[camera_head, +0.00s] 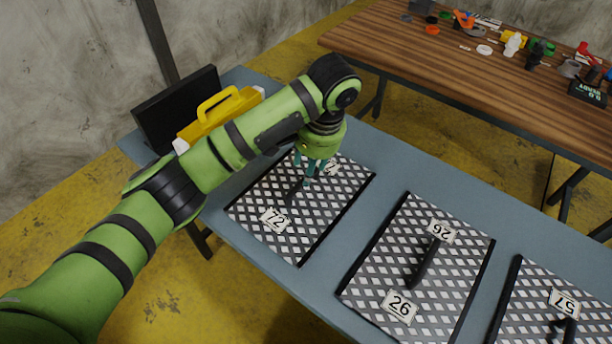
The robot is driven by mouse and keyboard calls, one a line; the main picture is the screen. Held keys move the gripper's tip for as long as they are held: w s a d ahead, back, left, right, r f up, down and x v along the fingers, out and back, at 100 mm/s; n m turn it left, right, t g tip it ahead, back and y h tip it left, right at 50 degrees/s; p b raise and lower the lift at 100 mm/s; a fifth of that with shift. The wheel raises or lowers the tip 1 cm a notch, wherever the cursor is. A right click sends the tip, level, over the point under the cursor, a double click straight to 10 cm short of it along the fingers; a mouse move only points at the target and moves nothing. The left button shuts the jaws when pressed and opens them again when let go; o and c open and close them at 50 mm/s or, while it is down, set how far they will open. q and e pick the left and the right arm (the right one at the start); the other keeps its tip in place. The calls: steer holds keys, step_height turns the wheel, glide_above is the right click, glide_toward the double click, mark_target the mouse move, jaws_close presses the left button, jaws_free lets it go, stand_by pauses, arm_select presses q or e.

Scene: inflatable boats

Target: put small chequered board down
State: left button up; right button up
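Three black-and-white chequered boards are on the blue-grey table. The left board (327,212) carries number tags 72 and a dark handle (295,192), and it appears to lie flat. The middle board (405,260) has tags 26. The right board (535,290) has a tag 57 and is cut off by the frame's edge. My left gripper (311,172), with teal fingers, points down over the left board at the far part of its handle. My wrist partly hides the contact, and I cannot tell whether the fingers grip the handle. My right gripper is out of view.
The blue-grey table (385,165) has a bare strip behind the boards. A yellow-handled case (215,110) and a black panel (180,105) stand at its left end. A wooden bench (440,60) with several small items stands behind.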

arm_select(q)
steer(key=r, duration=0.3)
steer(key=r+p, duration=0.1)
steer(key=shift+s+d+r, duration=0.25)
steer(key=shift+d+r, duration=0.1)
steer(key=shift+r, duration=0.05)
